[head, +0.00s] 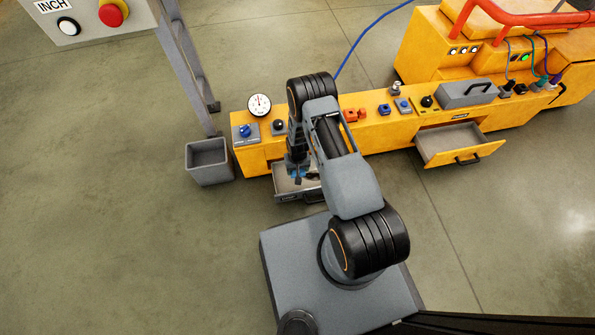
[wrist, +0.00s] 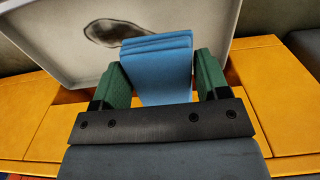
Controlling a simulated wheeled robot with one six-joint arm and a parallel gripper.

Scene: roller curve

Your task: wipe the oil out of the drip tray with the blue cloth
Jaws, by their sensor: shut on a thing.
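The blue cloth (wrist: 158,75) is a folded pad between the green fingers of my gripper (wrist: 163,70), which is shut on it. In the head view a bit of blue cloth (head: 297,173) shows below my gripper (head: 297,168), over the drip tray. The drip tray (wrist: 42,55) is a pale grey pan with a raised rim; it also shows in the head view (head: 284,190), partly covered by my arm. A dark oil patch (wrist: 102,32) lies on its floor, just beyond and left of the cloth's end. I cannot tell whether the cloth touches the floor.
The tray sticks out from a long yellow bench (head: 376,134) with knobs and a dial gauge (head: 259,105). An open drawer (head: 450,145) is to the right. A grey bin (head: 208,163) stands left of the bench. A blue hose (head: 365,38) runs behind it.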

